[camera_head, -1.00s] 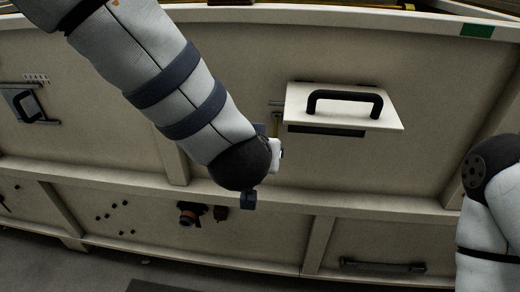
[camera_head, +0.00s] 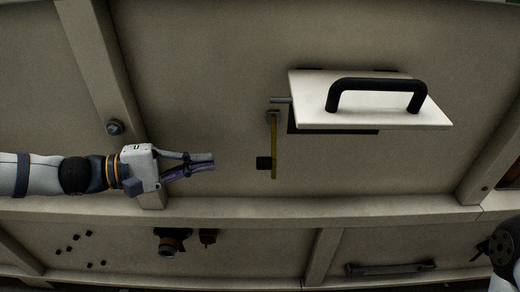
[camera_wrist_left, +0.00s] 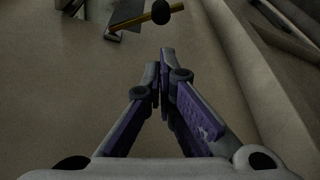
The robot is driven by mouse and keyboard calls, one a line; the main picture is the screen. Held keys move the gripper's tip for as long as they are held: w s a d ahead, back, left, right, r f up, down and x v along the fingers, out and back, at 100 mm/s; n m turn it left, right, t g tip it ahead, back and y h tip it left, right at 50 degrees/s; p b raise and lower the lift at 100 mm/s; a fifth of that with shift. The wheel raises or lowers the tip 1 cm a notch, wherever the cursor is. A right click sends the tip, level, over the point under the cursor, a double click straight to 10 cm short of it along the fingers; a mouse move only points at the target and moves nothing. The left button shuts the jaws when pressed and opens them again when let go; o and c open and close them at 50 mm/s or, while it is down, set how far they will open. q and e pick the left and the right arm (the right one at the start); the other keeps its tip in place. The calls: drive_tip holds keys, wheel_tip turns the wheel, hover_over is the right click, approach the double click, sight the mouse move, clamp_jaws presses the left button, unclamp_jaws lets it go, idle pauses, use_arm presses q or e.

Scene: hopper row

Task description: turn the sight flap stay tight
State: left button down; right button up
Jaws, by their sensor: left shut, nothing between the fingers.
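The sight flap (camera_head: 300,88) is a cream plate standing out from the panel, with a black handle (camera_head: 375,84) on it. The stay is a thin yellow bar (camera_head: 275,145) hanging upright just left of the flap, with a black knob (camera_head: 264,163) near its lower end. In the left wrist view the yellow bar (camera_wrist_left: 140,20) and the round black knob (camera_wrist_left: 161,12) show at the top. My left gripper (camera_head: 213,161) is shut and empty, left of the knob and apart from it. It also shows in the left wrist view (camera_wrist_left: 165,55).
A slanted rib with a bolt (camera_head: 115,128) stands behind my left arm. A horizontal ledge (camera_head: 240,210) runs below the stay. Under it are a dark round fitting (camera_head: 172,242) and a bar handle (camera_head: 390,267). The panel around the stay is bare.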

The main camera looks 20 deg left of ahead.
use_arm(q)
drive_tip(key=r+b+x, duration=0.1)
drive_tip(key=x, duration=0.8)
drive_tip(key=shift+w+d+f+b, duration=0.25)
drive_tip(key=shift+d+f+b, duration=0.05)
drive_tip(key=shift+d+b, duration=0.1)
use_arm(e)
drive_tip(key=shift+s+d+f+g, duration=0.15)
drive_tip(key=shift+s+f+g, duration=0.15)
drive_tip(key=shift+s+f, duration=0.65)
drive_tip(key=shift+w, duration=0.15)
